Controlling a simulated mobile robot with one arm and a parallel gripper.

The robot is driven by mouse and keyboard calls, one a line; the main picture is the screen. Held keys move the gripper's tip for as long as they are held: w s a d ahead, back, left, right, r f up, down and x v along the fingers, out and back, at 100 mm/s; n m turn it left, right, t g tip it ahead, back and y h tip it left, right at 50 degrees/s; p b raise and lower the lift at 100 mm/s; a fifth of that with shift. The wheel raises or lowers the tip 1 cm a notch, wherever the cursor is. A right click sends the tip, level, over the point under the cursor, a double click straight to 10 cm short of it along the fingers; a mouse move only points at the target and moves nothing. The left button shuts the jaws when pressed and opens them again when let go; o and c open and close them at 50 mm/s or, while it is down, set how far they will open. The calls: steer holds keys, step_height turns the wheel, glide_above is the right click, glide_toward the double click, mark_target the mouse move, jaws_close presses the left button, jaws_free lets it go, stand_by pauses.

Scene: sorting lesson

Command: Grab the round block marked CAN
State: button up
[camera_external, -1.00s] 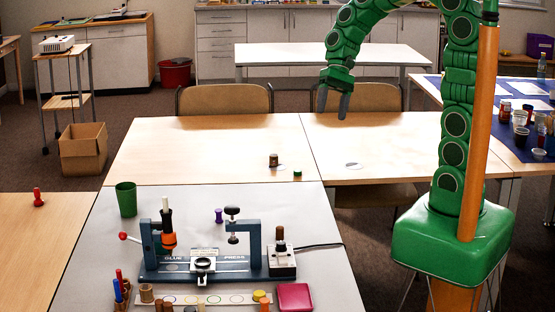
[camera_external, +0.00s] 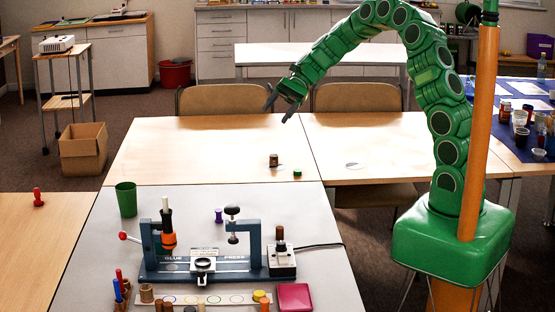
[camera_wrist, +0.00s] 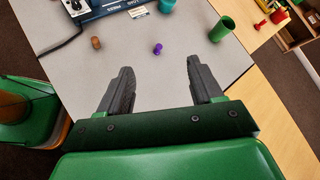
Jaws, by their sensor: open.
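No marking CAN is legible on any block, so I cannot tell which one bears it. Another brown round block (camera_external: 280,233) shows behind the press's control box, and also on the grey table in the wrist view (camera_wrist: 96,43). My gripper (camera_external: 279,112) is open and empty, tilted down to the left, in the air above the far part of the wooden table. In the wrist view its fingers (camera_wrist: 160,78) are spread apart.
The blue glue press (camera_external: 205,262) stands on the grey table, with several pegs and round pieces in front. A green cup (camera_external: 126,199) and a purple piece (camera_external: 218,215) stand behind it. A red pad (camera_external: 294,297) lies at right. The wooden table is mostly clear.

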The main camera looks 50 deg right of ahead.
steer(key=w+d+f+m+t+y, duration=0.1)
steer(key=w+d+f+m+t, duration=0.15)
steer(key=w+d+f, duration=0.35)
steer(key=m+t+h, duration=0.2)
steer(key=m+t, duration=0.4)
steer(key=m, duration=0.5)
glide_toward(275, 155)
steer(key=shift+n+g, duration=0.25)
steer(key=x, duration=0.4)
steer(key=shift+w, duration=0.45)
steer(key=shift+w+f, duration=0.1)
steer(key=shift+f, duration=0.05)
steer(key=shift+x, duration=1.25)
steer(key=shift+y, duration=0.3)
steer(key=shift+x, duration=2.5)
steer(key=shift+a, duration=0.1)
steer(key=c, duration=1)
